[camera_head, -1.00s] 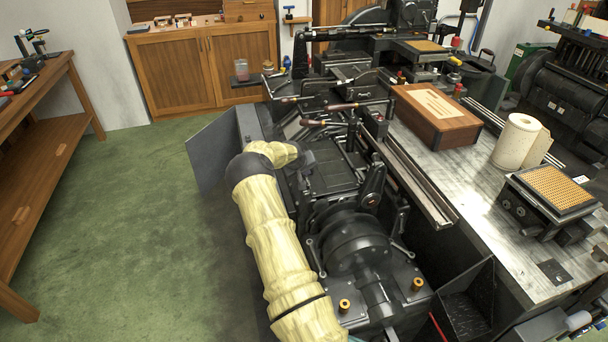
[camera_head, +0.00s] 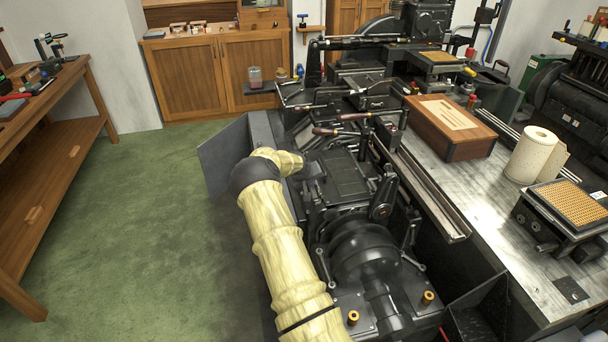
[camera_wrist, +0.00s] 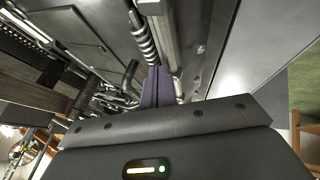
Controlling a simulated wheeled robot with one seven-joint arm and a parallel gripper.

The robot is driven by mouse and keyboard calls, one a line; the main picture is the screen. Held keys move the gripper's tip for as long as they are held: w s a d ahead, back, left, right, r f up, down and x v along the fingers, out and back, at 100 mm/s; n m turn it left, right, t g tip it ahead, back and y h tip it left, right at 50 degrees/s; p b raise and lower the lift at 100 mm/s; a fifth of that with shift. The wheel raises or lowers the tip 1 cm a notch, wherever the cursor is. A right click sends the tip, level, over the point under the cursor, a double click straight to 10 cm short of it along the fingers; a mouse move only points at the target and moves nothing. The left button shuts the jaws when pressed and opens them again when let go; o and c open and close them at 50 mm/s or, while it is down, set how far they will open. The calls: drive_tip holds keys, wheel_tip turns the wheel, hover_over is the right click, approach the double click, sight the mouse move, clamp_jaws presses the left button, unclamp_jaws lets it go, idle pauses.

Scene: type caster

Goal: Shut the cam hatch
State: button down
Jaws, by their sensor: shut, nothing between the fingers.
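A flat grey panel (camera_head: 222,160), which looks like the cam hatch, stands swung out from the left side of the black casting machine (camera_head: 345,178). It juts over the green floor. My yellow-sleeved arm reaches up along the machine's left side, and its wrist bends right, just right of the panel. My gripper (camera_wrist: 158,86) is shut and empty in the wrist view, its fingers pointing into a gap among the machine's metal parts, beside a coil spring (camera_wrist: 145,42). In the head view the fingertips are hard to make out against the dark machine. I cannot tell whether they touch anything.
Levers with wooden handles (camera_head: 327,131) stick out above the machine. A wooden box (camera_head: 450,128) and a paper roll (camera_head: 533,155) stand on the metal bench at right. A wooden workbench (camera_head: 45,160) is at left. The green floor (camera_head: 130,235) between is clear.

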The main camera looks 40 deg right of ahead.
drive_tip(key=b+v, duration=0.1)
drive_tip(key=v, duration=0.9)
drive_tip(key=shift+a, duration=0.25)
drive_tip(key=s+a+r+n+y+p, duration=0.1)
drive_tip(key=s+a+r, duration=0.3)
drive_tip(key=s+a, duration=0.5)
drive_tip(key=s+a+r+n+y+p, duration=0.1)
drive_tip(key=s+a+r, duration=0.4)
drive_tip(key=s+a, duration=0.5)
drive_tip(key=s+a+r+n+y+p, duration=0.1)
drive_tip(key=s+a+r+y+p, duration=0.2)
drive_tip(key=s+a, duration=0.7)
drive_tip(key=a+r+y, duration=0.1)
drive_tip(key=a, duration=0.2)
drive_tip(key=shift+s+a+r+g+y, duration=0.2)
drive_tip(key=shift+a+r+g+y, duration=0.1)
drive_tip(key=shift+g, duration=0.1)
drive_tip(key=shift+d, duration=0.1)
